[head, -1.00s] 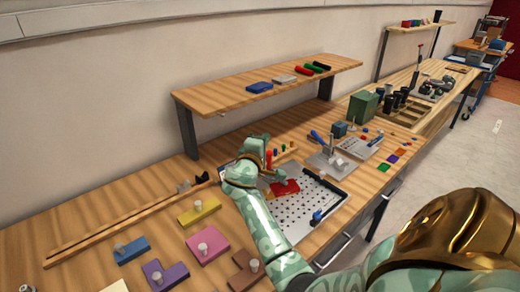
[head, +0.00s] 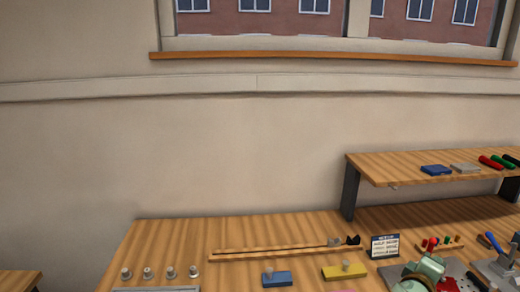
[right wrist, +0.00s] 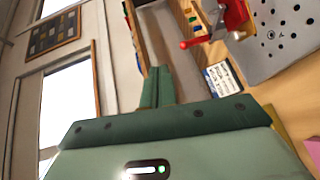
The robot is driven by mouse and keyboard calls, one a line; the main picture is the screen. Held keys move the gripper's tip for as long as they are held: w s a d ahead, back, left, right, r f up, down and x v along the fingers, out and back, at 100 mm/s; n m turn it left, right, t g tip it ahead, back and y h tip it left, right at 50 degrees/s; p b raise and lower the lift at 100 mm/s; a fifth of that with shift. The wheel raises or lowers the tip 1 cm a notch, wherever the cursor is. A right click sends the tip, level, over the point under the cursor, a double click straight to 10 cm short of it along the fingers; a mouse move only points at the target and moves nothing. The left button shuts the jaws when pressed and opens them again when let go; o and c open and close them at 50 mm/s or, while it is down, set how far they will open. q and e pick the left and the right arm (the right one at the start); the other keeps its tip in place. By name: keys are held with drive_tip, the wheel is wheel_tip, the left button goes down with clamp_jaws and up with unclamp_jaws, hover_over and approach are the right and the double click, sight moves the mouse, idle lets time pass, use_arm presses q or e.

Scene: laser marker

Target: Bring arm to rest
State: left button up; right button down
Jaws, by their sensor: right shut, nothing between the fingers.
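My right gripper (right wrist: 156,88) is shut and empty in the right wrist view, its green fingers held together. It is beside the work area, with the red tool (right wrist: 228,18) and perforated plate (right wrist: 280,45) up and to the right of it. In the head view a green part of my right arm (head: 422,275) shows at the bottom right edge, over the bench, and its fingertips cannot be made out. My left gripper is in neither view.
The wooden bench (head: 180,235) carries a long wooden rail (head: 270,252), a small sign (head: 385,246), a blue block (head: 276,279), a yellow block (head: 345,272) and several grey knobs (head: 170,271). A raised shelf (head: 400,172) stands at right. The wall above the left bench is clear.

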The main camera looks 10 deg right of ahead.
drive_tip(key=s+a+f+n+g+y, duration=0.1)
drive_tip(key=s+a+f+y, duration=0.4)
drive_tip(key=s+a, duration=0.5)
drive_tip(key=s+a+f+n+y, duration=0.1)
drive_tip(key=s+a+f+y, duration=0.3)
drive_tip(key=s+a, duration=0.65)
drive_tip(key=s+a+f+g+y, duration=0.2)
drive_tip(key=f, duration=1.1)
drive_tip(key=s+a+f+g+y, duration=0.1)
drive_tip(key=s+a+f+y, duration=0.15)
drive_tip(key=f, duration=1.15)
drive_tip(key=s+f+m+g, duration=0.3)
drive_tip(key=s+f, duration=1.2)
drive_tip(key=s, duration=0.4)
drive_tip(key=shift+s+d+m+y+b, duration=0.2)
drive_tip(key=shift+s+m+y+b, duration=0.1)
drive_tip(key=shift+s+y, duration=0.05)
drive_tip(key=shift+f, duration=0.1)
